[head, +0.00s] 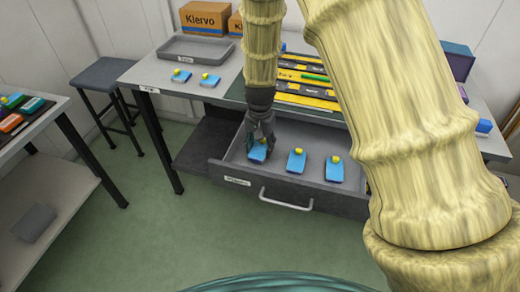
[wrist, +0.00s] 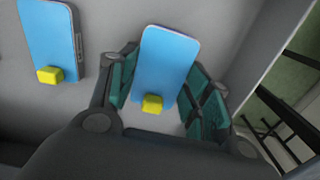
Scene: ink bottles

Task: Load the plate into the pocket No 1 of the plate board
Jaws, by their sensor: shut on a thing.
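Blue plates with yellow knobs lie in the open grey drawer. My gripper (head: 260,141) is down in the drawer's left end, shut on the leftmost blue plate (head: 257,155). In the wrist view this plate (wrist: 167,62) sits between my teal finger pads (wrist: 160,92), its yellow knob toward me. A second plate (wrist: 48,40) lies to its left there. In the head view two more plates, the middle one (head: 297,162) and the right one (head: 334,171), lie in the drawer. A black and yellow striped board (head: 305,91) on the table may be the plate board; my arm partly hides it, and pocket numbers are unreadable.
The drawer (head: 240,183) stands out from the table, with a handle (head: 286,200) in front. A grey tray (head: 198,48) and two blue plates (head: 181,76) are on the table's left. A stool (head: 100,76) and a side table (head: 50,135) stand left.

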